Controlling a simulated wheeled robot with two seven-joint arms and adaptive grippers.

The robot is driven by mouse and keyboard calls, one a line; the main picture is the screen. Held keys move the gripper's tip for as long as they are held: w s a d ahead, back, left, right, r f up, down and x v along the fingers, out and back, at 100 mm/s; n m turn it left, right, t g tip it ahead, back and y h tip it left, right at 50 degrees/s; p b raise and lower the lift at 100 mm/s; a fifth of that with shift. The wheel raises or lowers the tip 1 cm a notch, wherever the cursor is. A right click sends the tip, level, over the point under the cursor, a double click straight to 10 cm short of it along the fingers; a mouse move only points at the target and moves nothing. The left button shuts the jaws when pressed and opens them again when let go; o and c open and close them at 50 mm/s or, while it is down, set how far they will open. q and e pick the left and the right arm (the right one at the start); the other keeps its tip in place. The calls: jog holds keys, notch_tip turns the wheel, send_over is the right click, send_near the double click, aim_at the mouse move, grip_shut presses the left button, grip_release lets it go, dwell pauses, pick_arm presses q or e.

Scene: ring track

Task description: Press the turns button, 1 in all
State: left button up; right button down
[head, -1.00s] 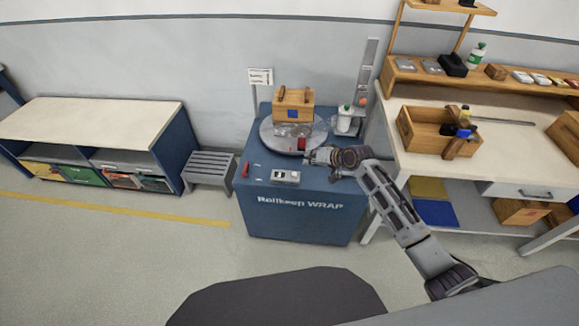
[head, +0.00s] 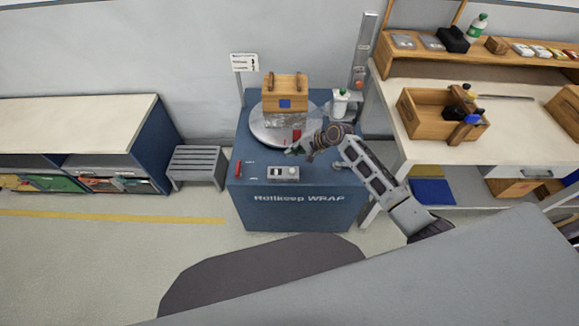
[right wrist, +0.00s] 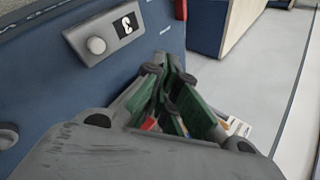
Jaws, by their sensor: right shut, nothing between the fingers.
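The turns button is most likely the pale round button (right wrist: 96,45) beside a small black display (right wrist: 125,26) on a grey control box (head: 283,173). The box is on top of the blue wrapping machine (head: 300,212), near its front edge. The display shows one white digit, tilted and hard to read. My right gripper (head: 291,152) is shut and empty, just behind the control box in the head view. In the right wrist view its fingers (right wrist: 168,72) are right of and below the button, apart from it. My left gripper is not in view.
A wooden box (head: 285,92) sits on the machine's round turntable (head: 260,128). A red lever (head: 239,169) is left of the control box. A white bottle (head: 340,103) stands at back right. A workbench (head: 520,150) is on the right and a slatted stool (head: 197,165) on the left.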

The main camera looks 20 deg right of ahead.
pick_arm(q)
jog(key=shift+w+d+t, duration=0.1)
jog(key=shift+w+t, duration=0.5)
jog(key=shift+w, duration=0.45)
pick_arm(e)
jog(key=m, duration=0.4)
jog(key=s+m, duration=0.1)
jog(key=shift+a+f+m+g, duration=0.1)
jog(key=shift+a+m+g, duration=0.2)
jog(key=shift+a+m, duration=0.1)
